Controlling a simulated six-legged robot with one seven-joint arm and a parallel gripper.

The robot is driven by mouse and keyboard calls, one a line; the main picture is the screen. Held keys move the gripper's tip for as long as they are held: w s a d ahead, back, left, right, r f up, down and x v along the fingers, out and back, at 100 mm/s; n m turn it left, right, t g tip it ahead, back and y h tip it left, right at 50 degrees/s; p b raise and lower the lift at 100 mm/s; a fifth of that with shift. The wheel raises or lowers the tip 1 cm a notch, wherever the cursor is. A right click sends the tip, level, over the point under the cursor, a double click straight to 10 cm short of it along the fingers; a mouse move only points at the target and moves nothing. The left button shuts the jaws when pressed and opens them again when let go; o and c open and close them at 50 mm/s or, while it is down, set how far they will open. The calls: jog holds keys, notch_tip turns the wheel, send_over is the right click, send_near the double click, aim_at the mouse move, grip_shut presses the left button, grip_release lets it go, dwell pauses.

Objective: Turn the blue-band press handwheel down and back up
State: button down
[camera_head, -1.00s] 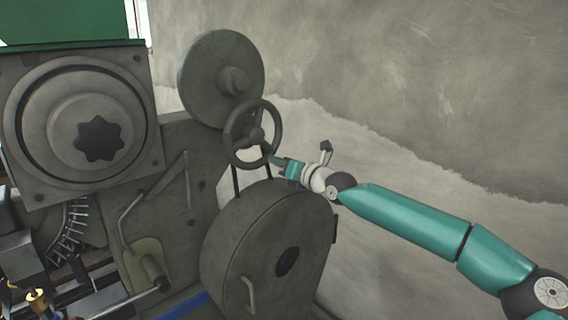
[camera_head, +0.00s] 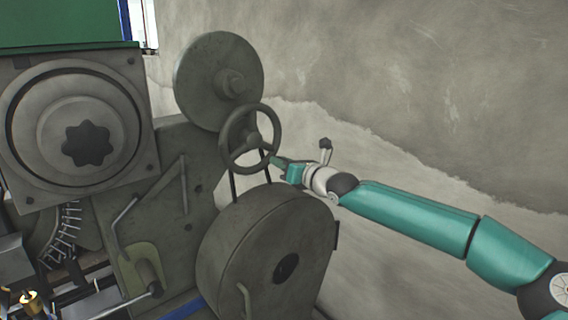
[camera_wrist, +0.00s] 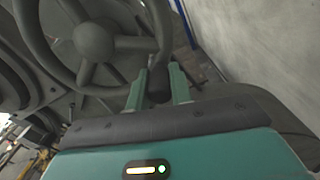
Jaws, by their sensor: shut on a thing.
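The press handwheel (camera_head: 251,138) is a dark grey spoked ring with a round hub, upright on the press in the head view. It also fills the upper left of the wrist view (camera_wrist: 95,42). My gripper (camera_head: 275,161) is at the lower right of the wheel's rim. In the wrist view its two green fingers (camera_wrist: 160,86) stand either side of a dark piece at the rim, and it is shut on the handwheel there. A blue band (camera_head: 184,309) shows low on the press at the bottom of the head view. The exact contact is partly hidden.
A large round grey drum (camera_head: 262,252) lies just below the wheel, and a grey disc (camera_head: 219,80) is above it. A pale wall (camera_head: 420,90) rises behind my arm. Levers (camera_head: 150,215) stand to the left.

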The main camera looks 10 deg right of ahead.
jog(key=c, duration=1.3)
grip_release()
jog(key=shift+o, duration=0.2)
jog(key=v, duration=1.4)
jog(key=shift+a, duration=0.15)
